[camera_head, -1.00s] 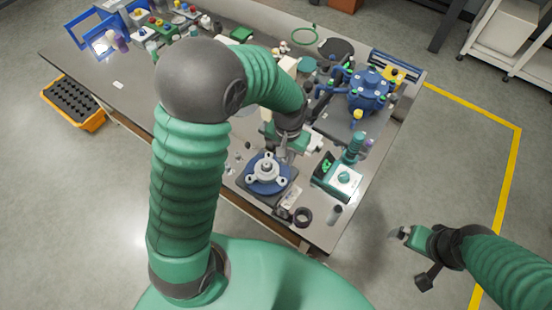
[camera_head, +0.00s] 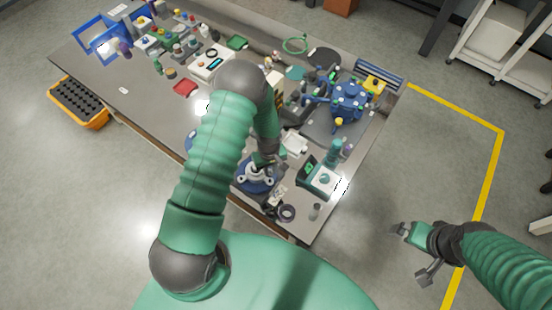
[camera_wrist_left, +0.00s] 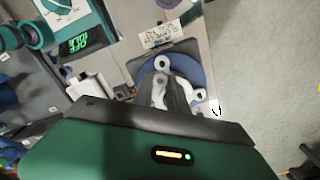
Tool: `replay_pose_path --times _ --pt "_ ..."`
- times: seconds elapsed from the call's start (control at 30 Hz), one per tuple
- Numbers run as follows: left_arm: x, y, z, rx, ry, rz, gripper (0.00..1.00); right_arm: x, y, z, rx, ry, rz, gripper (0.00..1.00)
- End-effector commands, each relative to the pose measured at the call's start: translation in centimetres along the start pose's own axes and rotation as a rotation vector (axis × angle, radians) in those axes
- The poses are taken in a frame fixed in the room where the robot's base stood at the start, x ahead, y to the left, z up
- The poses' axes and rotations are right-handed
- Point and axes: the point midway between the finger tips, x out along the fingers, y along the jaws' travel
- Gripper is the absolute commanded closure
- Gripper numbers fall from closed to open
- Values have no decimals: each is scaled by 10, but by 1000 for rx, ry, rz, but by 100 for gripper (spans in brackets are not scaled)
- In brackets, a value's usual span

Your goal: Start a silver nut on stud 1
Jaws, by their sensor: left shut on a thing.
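A round blue fixture (camera_head: 243,184) with a silver, lugged centre piece sits on a dark square base near the table's front edge. It also shows in the left wrist view (camera_wrist_left: 202,72), with pale round lugs around the centre. My left gripper (camera_head: 262,163) is low over the fixture's far side. In the left wrist view its grey fingers (camera_wrist_left: 176,94) are close together over the centre piece. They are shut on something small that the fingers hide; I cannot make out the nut. I cannot tell which stud is stud 1. My right gripper (camera_head: 397,230) hangs off the table at right; its jaw opening is unclear.
A green device with a lit display (camera_head: 320,178) stands right of the fixture, with a dark ring (camera_head: 286,213) in front. A blue multi-port vessel (camera_head: 349,103) stands behind. Bins and small parts crowd the far left.

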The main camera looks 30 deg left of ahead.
Motion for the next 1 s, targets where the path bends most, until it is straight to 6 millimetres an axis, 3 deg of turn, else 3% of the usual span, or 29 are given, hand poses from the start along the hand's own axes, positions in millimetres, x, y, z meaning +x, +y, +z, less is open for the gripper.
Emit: replay_pose_path --times 0.03,0.1,0.53,0.7,1.0 --pt "0 -3 1 -27 -3 -1 100 -8 0 -2 0 0 0 0" --pt "7 -4 0 -49 -2 1 100 -6 0 -2 0 0 0 0" --pt "55 -5 0 -53 -2 2 100 29 0 7 0 -1 0 0" --pt "48 -5 0 -377 -1 0 100 19 0 4 0 0 0 0" --pt "49 -5 1 -974 -1 -4 100 27 0 6 1 -1 0 0"
